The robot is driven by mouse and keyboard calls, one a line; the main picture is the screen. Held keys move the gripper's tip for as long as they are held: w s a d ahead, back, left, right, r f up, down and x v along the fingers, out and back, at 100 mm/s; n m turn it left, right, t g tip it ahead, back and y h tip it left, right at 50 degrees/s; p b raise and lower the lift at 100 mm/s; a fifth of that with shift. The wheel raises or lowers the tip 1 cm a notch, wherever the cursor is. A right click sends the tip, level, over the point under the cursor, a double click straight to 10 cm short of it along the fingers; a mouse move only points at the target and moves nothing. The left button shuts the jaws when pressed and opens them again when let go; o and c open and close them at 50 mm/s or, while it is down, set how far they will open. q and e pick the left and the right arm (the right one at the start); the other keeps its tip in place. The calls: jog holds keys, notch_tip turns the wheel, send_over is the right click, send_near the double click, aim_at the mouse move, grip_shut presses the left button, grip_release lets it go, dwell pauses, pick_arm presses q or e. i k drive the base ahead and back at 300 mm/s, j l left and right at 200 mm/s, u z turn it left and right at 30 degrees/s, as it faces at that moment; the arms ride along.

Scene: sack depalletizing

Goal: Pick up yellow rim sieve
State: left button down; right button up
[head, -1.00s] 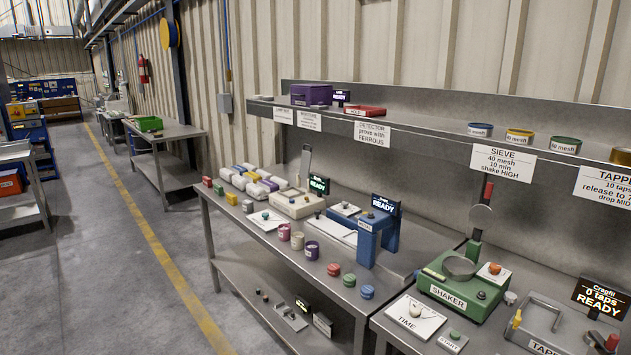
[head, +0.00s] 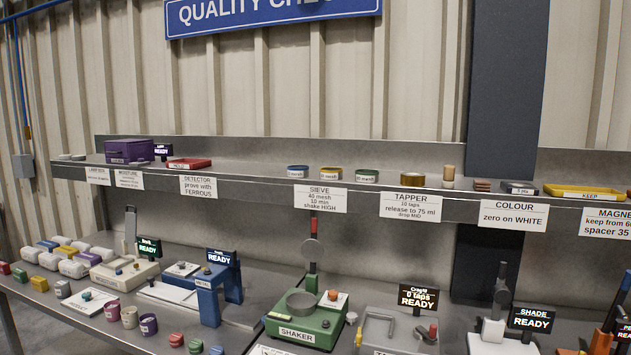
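The yellow rim sieve (head: 331,174) sits on the upper metal shelf in the head view, above the SIEVE sign (head: 320,198). A blue rim sieve (head: 298,171) stands just left of it and a green rim sieve (head: 367,177) just right, with small gaps between them. Each is a short round ring with a pale label on its front. Neither of my grippers shows in this view.
A purple box (head: 129,151) and a red tray (head: 189,164) are to the left, a yellow tray (head: 585,192) to the right. Below, the bench holds a green shaker (head: 305,322) and a blue metal detector (head: 211,290).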

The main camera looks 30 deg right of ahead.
aim_at(329, 172)
jog(key=i+l, duration=0.15)
jog(key=i, duration=0.15)
jog(key=i+l, duration=0.15)
jog(key=i+z, duration=0.35)
jog(key=i+l+z, duration=0.1)
jog(key=z, duration=0.3)
jog(key=i+j+z, duration=0.1)
jog(key=i+z, duration=0.25)
jog(key=k, duration=0.1)
